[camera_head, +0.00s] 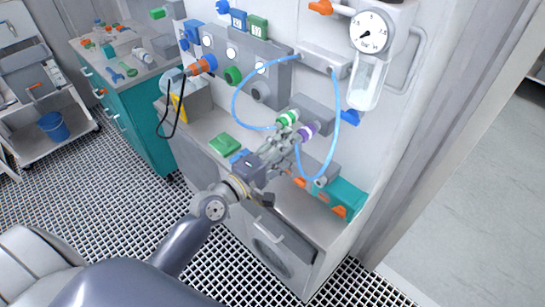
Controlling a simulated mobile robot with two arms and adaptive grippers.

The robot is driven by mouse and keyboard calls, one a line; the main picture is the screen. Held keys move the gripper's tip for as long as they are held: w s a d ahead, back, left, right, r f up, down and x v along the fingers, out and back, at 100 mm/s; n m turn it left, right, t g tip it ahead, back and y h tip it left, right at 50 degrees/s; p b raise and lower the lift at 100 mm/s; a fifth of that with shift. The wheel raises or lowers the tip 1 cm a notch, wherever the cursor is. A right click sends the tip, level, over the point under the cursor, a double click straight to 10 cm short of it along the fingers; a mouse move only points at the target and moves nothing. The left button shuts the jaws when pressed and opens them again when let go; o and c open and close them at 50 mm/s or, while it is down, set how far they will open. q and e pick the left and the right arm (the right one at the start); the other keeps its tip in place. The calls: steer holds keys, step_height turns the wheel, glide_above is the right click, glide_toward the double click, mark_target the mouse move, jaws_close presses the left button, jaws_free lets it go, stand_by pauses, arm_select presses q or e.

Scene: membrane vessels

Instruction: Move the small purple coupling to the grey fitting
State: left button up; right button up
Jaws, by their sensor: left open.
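The small purple coupling (309,130) sits on the end of a light blue hose, in front of the wall unit and just right of a green-and-white coupling (288,118). My left gripper (289,139) is open, with its fingers close below and left of the two couplings. I cannot tell whether the fingers touch the purple coupling. A grey block (313,108) is on the wall behind the couplings. A small grey end piece (320,183) is at the bottom of the hose loop. I cannot tell which grey part is the fitting. My right gripper is not in view.
Blue hoses (236,96) loop around the couplings. A pressure gauge (371,32) and clear vessel (369,82) hang at upper right. A green block (225,144) and teal box (342,197) are on the counter. A teal cabinet (133,120) and trolley stand left.

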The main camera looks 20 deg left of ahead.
arm_select(q)
steer(key=v, duration=0.5)
steer(key=shift+s+a, duration=0.1)
steer(key=shift+s, duration=0.2)
steer(key=s+a+f+m+g+y+b, duration=0.1)
steer(key=s+a+f+m+g, duration=0.15)
steer(key=f, duration=1.05)
steer(key=s+a+f+m+g+y, duration=0.1)
steer(key=s+f+m+g+y, duration=0.15)
steer(key=f, duration=0.95)
steer(key=s+a+f+m+g+y+b, duration=0.1)
steer(key=s+f+g, duration=0.15)
steer(key=f, duration=1.05)
steer(key=s+f+m+g, duration=0.4)
steer(key=s+f, duration=0.9)
steer(key=f, duration=0.1)
steer(key=s+d+f+m+g+y, duration=0.1)
steer(key=s+f, duration=0.4)
steer(key=s, duration=0.5)
steer(key=s+f+m+g+b, duration=0.1)
steer(key=s+f+m+g, duration=0.2)
steer(key=s, duration=0.7)
steer(key=f+m, duration=0.2)
steer(key=shift+d+m+y, duration=0.3)
steer(key=shift+d+y, duration=0.05)
steer(key=shift+d, duration=0.05)
steer(key=shift+g, duration=0.25)
